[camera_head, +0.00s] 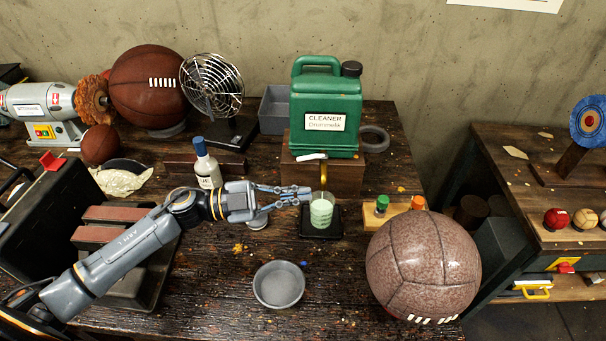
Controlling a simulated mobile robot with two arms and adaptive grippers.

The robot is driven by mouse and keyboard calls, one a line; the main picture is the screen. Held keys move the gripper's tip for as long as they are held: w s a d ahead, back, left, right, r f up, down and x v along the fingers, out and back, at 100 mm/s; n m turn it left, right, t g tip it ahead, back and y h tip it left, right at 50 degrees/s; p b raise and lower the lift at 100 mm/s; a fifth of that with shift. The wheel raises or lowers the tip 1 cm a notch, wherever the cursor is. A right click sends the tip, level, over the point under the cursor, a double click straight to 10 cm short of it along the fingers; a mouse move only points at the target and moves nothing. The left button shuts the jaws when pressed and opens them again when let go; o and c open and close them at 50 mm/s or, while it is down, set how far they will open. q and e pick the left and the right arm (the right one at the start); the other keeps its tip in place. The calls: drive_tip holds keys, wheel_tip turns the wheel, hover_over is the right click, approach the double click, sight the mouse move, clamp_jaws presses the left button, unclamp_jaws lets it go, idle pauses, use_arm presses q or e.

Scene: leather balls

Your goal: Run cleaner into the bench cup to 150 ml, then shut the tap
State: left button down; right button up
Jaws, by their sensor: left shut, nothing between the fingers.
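The green cleaner jug (343,103) stands on a wooden block (345,178) at the back of the bench. Its tap has a pale lever (311,156) lying sideways and a brass spout (323,176) pointing down. The bench cup (321,212), with pale green liquid in it, stands upright on a black pad (335,230) below the spout. Its marks are too small to read, and I cannot tell whether liquid is running. My left gripper (309,194) is shut and empty, its tips at the cup's upper left rim; contact is unclear. My right gripper is not in view.
A grey bowl (279,286) sits in front, and a large speckled ball (423,264) at right. A white bottle (206,166) stands behind my left arm. A small block with green and orange tops (393,216) is right of the cup. A fan (212,88) stands behind.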

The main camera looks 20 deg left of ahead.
use_arm(q)
drive_tip(key=m+t, duration=0.1)
drive_tip(key=m+t+y, duration=0.2)
drive_tip(key=t+y, duration=0.2)
drive_tip(key=y, duration=0.1)
approach(311, 158)
drive_tip(key=d+x, duration=0.1)
drive_tip(key=x, duration=0.5)
drive_tip(key=shift+s+p, duration=0.4)
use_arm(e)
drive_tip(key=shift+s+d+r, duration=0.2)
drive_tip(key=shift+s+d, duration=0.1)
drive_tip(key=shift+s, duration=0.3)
use_arm(q)
drive_tip(key=shift+a+r, duration=0.1)
